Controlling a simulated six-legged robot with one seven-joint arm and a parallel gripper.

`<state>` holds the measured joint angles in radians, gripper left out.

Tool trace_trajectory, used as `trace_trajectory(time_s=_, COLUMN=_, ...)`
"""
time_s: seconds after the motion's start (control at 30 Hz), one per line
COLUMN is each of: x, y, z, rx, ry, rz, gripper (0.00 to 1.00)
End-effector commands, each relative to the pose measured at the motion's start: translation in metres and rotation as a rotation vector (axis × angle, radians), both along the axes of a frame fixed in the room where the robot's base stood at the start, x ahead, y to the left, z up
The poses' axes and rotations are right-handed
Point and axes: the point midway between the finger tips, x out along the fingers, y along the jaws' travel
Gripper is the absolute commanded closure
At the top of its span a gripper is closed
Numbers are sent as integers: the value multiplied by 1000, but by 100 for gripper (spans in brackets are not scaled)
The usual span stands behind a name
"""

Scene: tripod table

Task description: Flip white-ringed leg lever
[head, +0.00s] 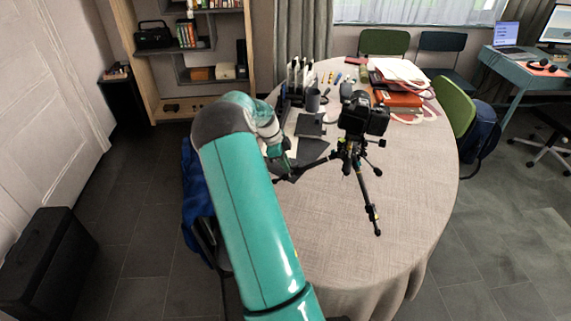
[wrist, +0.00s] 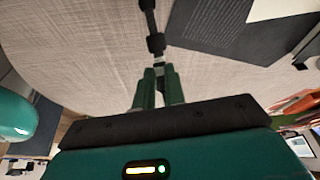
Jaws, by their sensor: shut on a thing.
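A black tripod (head: 347,153) with a camera (head: 362,114) on top stands on the round table. One leg (head: 318,168) reaches left toward my gripper (head: 287,168). Another leg (head: 370,205) reaches toward the table's front. In the wrist view, my gripper (wrist: 160,76) is shut at the end of a black leg (wrist: 150,22) that comes in from the top. A pale whitish band (wrist: 158,60) shows just beyond the fingertips, below a black joint (wrist: 156,44). The fingers hide what they grip, apparently the white-ringed leg's lever; its position cannot be told.
The round table (head: 400,215) has a beige cloth, with free room at the front. A dark folder (head: 310,125), a grey mug (head: 313,99) and an orange-red box (head: 398,100) lie behind the tripod. A dark sheet (wrist: 225,28) shows beside the leg.

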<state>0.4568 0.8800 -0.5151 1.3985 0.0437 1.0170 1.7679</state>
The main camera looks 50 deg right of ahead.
Motion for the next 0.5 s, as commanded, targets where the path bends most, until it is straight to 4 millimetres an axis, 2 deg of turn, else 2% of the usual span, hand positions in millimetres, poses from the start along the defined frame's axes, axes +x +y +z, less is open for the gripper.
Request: trace_trajectory(time_s=0.5, x=-1, y=-2, z=9, rx=-4, ry=-1, rz=0, gripper=95)
